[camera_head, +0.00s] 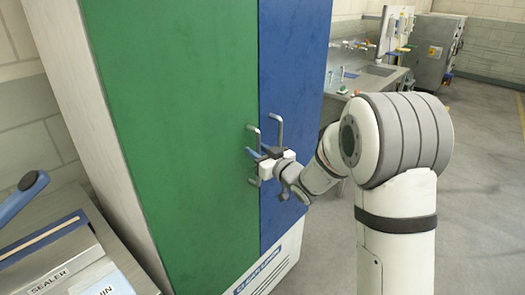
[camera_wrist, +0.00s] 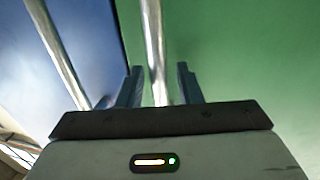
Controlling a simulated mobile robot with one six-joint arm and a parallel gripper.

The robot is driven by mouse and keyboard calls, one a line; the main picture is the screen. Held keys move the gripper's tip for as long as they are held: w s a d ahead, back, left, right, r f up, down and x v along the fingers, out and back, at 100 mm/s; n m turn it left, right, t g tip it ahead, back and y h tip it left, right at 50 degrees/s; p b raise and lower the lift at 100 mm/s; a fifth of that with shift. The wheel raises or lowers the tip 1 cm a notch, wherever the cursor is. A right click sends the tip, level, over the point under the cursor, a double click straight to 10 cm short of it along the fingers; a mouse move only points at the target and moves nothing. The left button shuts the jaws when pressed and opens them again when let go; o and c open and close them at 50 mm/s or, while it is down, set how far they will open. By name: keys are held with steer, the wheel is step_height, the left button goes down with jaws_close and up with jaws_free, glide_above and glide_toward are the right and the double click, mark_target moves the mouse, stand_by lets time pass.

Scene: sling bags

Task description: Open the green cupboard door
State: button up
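The green cupboard door (camera_head: 170,130) fills much of the head view and looks closed, level with the blue door (camera_head: 292,75) beside it. Its grey bar handle (camera_head: 253,129) stands upright near the edge by the blue door. My gripper (camera_head: 257,156) is at this handle and covers its middle. In the wrist view the green door's handle (camera_wrist: 154,50) runs between the two fingers of my gripper (camera_wrist: 160,68). The fingers are open, with a clear gap on the right of the bar. The bar is close to the left finger; I cannot tell if they touch.
The blue door's handle (camera_head: 275,133) is close beside my gripper and also shows in the wrist view (camera_wrist: 58,45). A sealer machine (camera_head: 60,250) stands at the lower left. A workbench (camera_head: 365,80) stands behind on the right. The floor (camera_head: 485,190) at the right is clear.

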steer(key=shift+c, duration=0.4)
jaws_close()
